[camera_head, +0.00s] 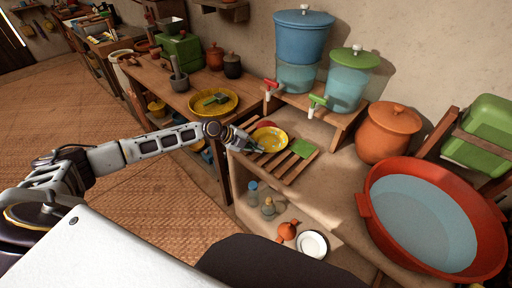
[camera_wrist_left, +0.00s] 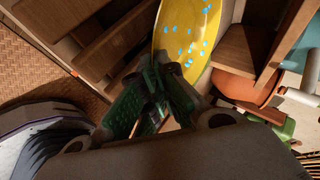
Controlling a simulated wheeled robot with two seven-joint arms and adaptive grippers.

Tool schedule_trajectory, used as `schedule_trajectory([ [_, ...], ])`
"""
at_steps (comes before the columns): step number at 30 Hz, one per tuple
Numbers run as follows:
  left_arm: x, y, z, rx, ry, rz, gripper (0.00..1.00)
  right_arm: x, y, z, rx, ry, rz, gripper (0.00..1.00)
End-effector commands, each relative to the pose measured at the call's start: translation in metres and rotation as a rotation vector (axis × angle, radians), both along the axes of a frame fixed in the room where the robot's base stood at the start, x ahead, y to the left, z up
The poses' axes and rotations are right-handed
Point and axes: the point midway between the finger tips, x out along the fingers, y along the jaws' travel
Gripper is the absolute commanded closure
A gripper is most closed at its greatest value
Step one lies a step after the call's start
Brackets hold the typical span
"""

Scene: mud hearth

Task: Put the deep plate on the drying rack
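The deep plate (camera_head: 271,137) is yellow, with blue dots showing in the left wrist view (camera_wrist_left: 187,32). In the head view it appears at the wooden slatted drying rack (camera_head: 285,165), over its left end. I cannot tell whether it touches the slats. My left gripper (camera_head: 256,147) is at the plate's near left edge. In the wrist view its dark green fingers (camera_wrist_left: 160,75) close together at the plate's rim, which seems pinched between them; the fingers hide part of the rim. My right gripper is not in view.
A green piece (camera_head: 303,148) lies on the rack's right part. Water dispensers (camera_head: 346,80) stand on a wooden stand behind it. An orange pot (camera_head: 388,132) and a red basin of water (camera_head: 372,225) are to the right. Bottles (camera_head: 267,207) sit in the niche below.

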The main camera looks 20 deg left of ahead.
Motion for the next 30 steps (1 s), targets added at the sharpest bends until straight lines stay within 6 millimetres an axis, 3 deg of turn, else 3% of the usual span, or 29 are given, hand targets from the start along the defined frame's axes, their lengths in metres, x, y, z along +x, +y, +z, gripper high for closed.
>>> schedule_trajectory([
  [4,0.0,0.0,-0.001,-0.001,-0.001,0.0,1.0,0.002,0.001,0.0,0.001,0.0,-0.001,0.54],
  [8,0.0,0.0,-0.001,0.0,0.0,0.0,0.86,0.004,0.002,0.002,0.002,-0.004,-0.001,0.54],
  [24,0.0,0.0,0.002,0.001,0.001,0.0,0.86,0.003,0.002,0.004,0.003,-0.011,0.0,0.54],
  [30,-0.008,0.01,0.01,0.001,0.001,0.0,0.86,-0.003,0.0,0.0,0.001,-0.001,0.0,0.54],
])
